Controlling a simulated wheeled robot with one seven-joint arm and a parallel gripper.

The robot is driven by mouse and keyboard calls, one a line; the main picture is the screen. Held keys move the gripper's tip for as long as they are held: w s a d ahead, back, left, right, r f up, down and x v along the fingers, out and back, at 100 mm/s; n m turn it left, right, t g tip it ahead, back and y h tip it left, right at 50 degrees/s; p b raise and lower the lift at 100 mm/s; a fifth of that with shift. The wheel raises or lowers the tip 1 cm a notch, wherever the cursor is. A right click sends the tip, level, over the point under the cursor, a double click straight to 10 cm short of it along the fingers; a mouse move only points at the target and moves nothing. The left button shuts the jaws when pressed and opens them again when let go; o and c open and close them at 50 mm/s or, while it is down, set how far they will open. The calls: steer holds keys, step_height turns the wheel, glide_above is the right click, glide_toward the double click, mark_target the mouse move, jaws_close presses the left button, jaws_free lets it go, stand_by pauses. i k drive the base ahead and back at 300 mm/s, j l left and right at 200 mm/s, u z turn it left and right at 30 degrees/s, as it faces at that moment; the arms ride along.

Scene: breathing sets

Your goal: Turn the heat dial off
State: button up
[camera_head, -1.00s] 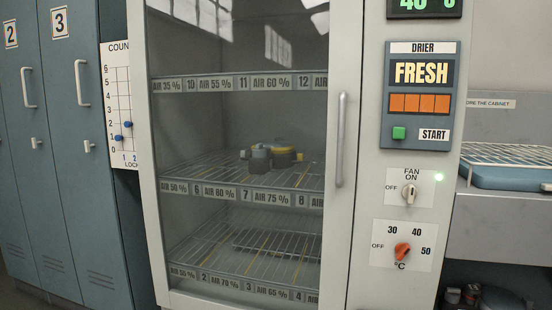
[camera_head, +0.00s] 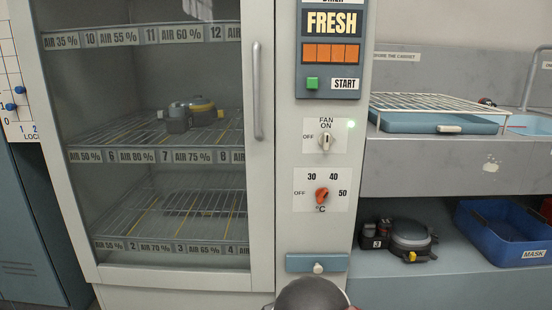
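The heat dial (camera_head: 321,195) is an orange-red knob on a white plate marked OFF, 30, 40, 50 and °C, low on the drier's control column. It is turned away from OFF, which is at its left; its exact setting is too small to tell. The grey fan knob (camera_head: 326,142) above it stands upright towards ON, with a green light lit beside it. A dark rounded part, which looks like my arm, shows at the bottom edge below the dial. My gripper's fingers are not in view.
The cabinet's glass door (camera_head: 160,200) is shut, with a vertical handle (camera_head: 257,90) left of the dials. A blue drawer front (camera_head: 317,263) with a knob is below. At right are a grey counter (camera_head: 430,182), a wire rack and a blue MASK bin (camera_head: 500,228).

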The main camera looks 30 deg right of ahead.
mark_target(322, 194)
steer(key=z, duration=0.9)
